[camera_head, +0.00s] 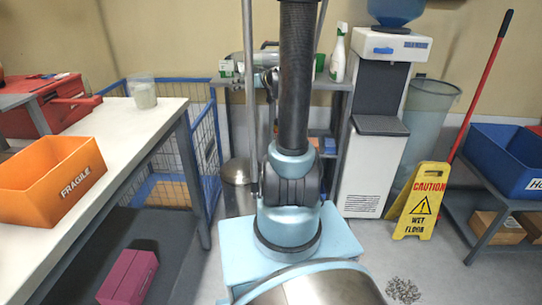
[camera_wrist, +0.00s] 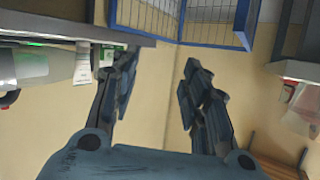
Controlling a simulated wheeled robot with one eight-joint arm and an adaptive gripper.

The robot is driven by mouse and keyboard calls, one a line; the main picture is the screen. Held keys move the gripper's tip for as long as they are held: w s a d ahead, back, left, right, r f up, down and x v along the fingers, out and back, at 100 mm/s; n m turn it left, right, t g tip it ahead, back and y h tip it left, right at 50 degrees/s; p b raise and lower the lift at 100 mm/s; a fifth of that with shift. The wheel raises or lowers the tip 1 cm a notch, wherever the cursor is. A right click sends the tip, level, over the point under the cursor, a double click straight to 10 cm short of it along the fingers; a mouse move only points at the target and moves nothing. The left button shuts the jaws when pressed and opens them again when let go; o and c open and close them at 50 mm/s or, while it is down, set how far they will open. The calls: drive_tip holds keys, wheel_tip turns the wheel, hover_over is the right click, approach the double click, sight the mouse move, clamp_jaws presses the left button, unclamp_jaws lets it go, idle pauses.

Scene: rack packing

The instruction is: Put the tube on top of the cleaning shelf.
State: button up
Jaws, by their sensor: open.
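The cleaning shelf (camera_head: 340,84) stands against the back wall, partly hidden behind my arm in the head view. Its dark top edge shows at the upper left of the wrist view (camera_wrist: 75,24), which appears upside down. A white object that looks like the tube (camera_wrist: 82,66) stands on that top, beside a green-and-white box (camera_wrist: 107,56). In the wrist view my gripper (camera_wrist: 160,68) is open, with only wall and blue mesh visible between its fingers. The left-hand finger is close to the box; I cannot tell whether they touch. The head view hides the gripper behind my arm.
A spray bottle (camera_head: 338,58) stands on the shelf's right end. A blue mesh cage (camera_head: 205,135) is left of the shelf, a water dispenser (camera_head: 376,130) right. A table (camera_head: 120,130) holds an orange box (camera_head: 50,180) and a jar (camera_head: 143,93). A wet-floor sign (camera_head: 418,205) stands right.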

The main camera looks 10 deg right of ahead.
drive_tip(key=s+a+f+m+g+h, duration=0.1)
drive_tip(key=s+a+f+g, duration=0.15)
drive_tip(key=s, duration=0.65)
drive_tip(key=s+a+f+g+h, duration=0.1)
drive_tip(key=s+f+g, duration=0.2)
drive_tip(key=s, duration=0.6)
drive_tip(key=s+d+f+m+g+h, duration=0.2)
drive_tip(key=s+d+f+h, duration=0.1)
drive_tip(key=s, duration=0.6)
drive_tip(key=s+d+f+m+g+h, duration=0.2)
drive_tip(key=s+d+f+h, duration=0.1)
drive_tip(key=s, duration=0.7)
drive_tip(key=shift+s+d+f+m, duration=0.3)
drive_tip(key=shift+d+f, duration=0.35)
drive_tip(key=shift+f, duration=0.25)
drive_tip(key=shift+w+f, duration=0.2)
drive_tip(key=shift+w, duration=0.3)
drive_tip(key=shift+c, duration=0.6)
drive_tip(key=shift+d, duration=0.1)
drive_tip(key=shift+c, duration=0.4)
drive_tip(key=shift+d, duration=0.1)
